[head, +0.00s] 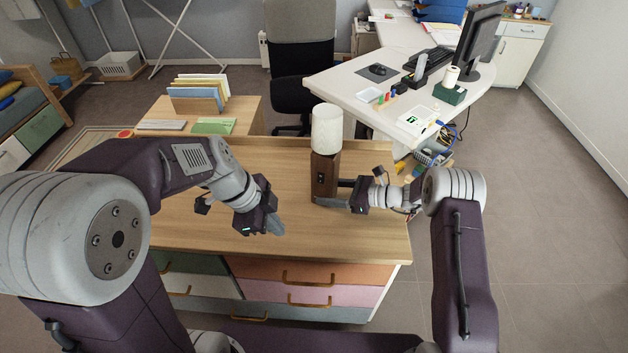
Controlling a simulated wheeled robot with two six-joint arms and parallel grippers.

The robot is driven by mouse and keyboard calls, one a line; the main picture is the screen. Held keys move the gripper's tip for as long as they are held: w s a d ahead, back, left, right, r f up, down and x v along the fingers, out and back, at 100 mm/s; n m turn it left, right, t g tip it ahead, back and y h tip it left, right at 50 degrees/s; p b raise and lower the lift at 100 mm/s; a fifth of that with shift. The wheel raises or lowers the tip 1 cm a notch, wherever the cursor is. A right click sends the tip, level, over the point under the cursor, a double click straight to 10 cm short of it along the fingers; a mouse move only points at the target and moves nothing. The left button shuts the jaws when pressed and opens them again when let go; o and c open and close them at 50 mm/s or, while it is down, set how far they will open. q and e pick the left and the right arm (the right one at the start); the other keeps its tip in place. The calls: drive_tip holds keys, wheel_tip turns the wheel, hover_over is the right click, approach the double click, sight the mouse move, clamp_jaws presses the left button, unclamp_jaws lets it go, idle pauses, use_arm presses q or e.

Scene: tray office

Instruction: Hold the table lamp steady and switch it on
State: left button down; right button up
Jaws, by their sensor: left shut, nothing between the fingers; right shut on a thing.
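The table lamp stands upright on the wooden desktop, with a white cylindrical shade (327,129) on a brown block-shaped base (322,180). A small dark switch plate (320,178) shows on the base's front face. My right gripper (335,193) comes in from the right and is shut on the lamp's base near its bottom, one finger in front and the other at its right side or behind. My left gripper (275,224) is shut and empty. It is over the desktop to the left of the lamp and nearer to me, apart from it. The lamp's back is hidden.
The wooden desktop (270,165) is clear around the lamp. Colored drawers (310,272) with handles are below its front edge. A file holder (198,97) and papers are on a lower surface behind left. A white desk (345,82) with a monitor (478,40) stands behind right.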

sight(321, 178)
use_arm(q)
drive_tip(key=w+d+r+m+t+h, duration=0.1)
drive_tip(key=w+r+m+t+h, duration=0.1)
drive_tip(key=w+r, duration=0.5)
drive_tip(key=shift+w+d+r+m, duration=0.3)
drive_tip(key=shift+r, duration=0.2)
drive_tip(key=w+d+f, duration=0.6)
drive_tip(key=w+f, duration=0.1)
drive_tip(key=f, duration=0.1)
drive_tip(key=shift+f, duration=0.4)
drive_tip(key=shift+w, duration=0.1)
